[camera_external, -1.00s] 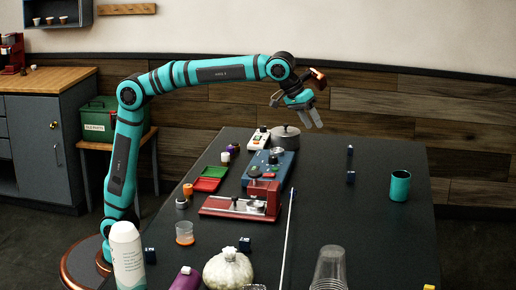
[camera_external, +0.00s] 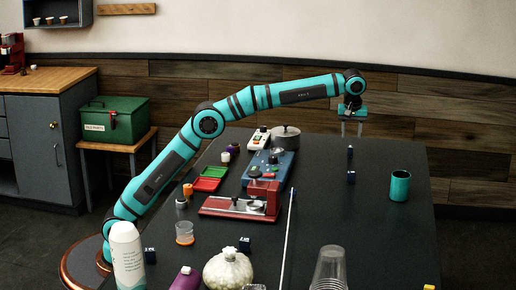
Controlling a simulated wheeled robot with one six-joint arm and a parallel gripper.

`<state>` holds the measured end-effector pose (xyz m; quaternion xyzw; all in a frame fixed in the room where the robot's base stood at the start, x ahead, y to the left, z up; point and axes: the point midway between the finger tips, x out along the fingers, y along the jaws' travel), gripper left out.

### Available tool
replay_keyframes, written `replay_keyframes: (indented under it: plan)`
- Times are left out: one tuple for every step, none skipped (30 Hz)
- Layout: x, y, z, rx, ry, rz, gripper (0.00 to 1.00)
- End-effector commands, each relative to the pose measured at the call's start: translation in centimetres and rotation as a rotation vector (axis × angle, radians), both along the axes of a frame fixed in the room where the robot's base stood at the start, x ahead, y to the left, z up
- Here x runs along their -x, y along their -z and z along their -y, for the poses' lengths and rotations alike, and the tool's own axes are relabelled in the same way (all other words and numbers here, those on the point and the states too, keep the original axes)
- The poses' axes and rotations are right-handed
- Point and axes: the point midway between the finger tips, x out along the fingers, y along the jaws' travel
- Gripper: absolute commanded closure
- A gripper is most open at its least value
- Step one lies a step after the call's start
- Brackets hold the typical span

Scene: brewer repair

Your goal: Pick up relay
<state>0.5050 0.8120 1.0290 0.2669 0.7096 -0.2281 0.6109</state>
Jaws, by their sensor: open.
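Several small dark blue blocks lie on the table, and I cannot tell by a readable label which is the relay. One dark blue block (camera_external: 350,153) stands at the far right part of the table, and a second blue block (camera_external: 351,177) is a little nearer. Two more lie near the front, a blue block with a white mark (camera_external: 245,244) and another blue block (camera_external: 150,256) at the left. My gripper (camera_external: 352,133) points straight down, open and empty, above or just behind the farthest blue block. It does not appear to touch it.
The dark table (camera_external: 390,245) is clear around the far blue blocks. A teal cup (camera_external: 400,186) stands to their right. A silver pot (camera_external: 286,138), a blue device (camera_external: 268,170) and a red device (camera_external: 238,207) stand to the left. A thin white rod (camera_external: 287,240) lies nearer.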

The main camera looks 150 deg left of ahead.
Motion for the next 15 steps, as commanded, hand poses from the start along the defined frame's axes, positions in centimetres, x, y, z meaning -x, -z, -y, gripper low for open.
replay_keyframes:
  plan:
    - [0.2,0.2,-0.2,0.002,-0.005,-0.001,0.55]
    - [0.3,0.4,-0.2,0.003,-0.008,-0.003,0.55]
    - [0.3,0.7,-0.3,0.004,-0.009,-0.002,0.55]
    - [0.4,1.0,-0.3,0.005,-0.008,-0.003,0.55]
    - [0.4,1.2,-0.3,0.005,-0.008,-0.003,0.55]
    - [0.4,1.6,-0.4,0.004,-0.008,-0.002,0.55]
    - [0.5,2.0,-0.4,0.005,-0.008,-0.003,0.55]
    - [0.5,2.2,-0.4,0.005,-0.007,-0.003,0.55]
    - [0.5,2.5,-0.4,0.004,-0.007,-0.003,0.55]
    - [0.5,2.7,-0.4,0.004,-0.007,-0.002,0.55]
    - [0.6,3.0,-0.5,0.004,-0.007,-0.002,0.55]
    - [0.6,3.4,-0.5,0.004,-0.007,-0.003,0.55]
    - [0.7,3.7,-0.5,0.004,-0.007,-0.003,0.55]
    - [0.7,4.1,-0.6,0.004,-0.007,-0.003,0.55]
    - [0.8,4.7,-0.6,0.004,-0.007,-0.003,0.55]
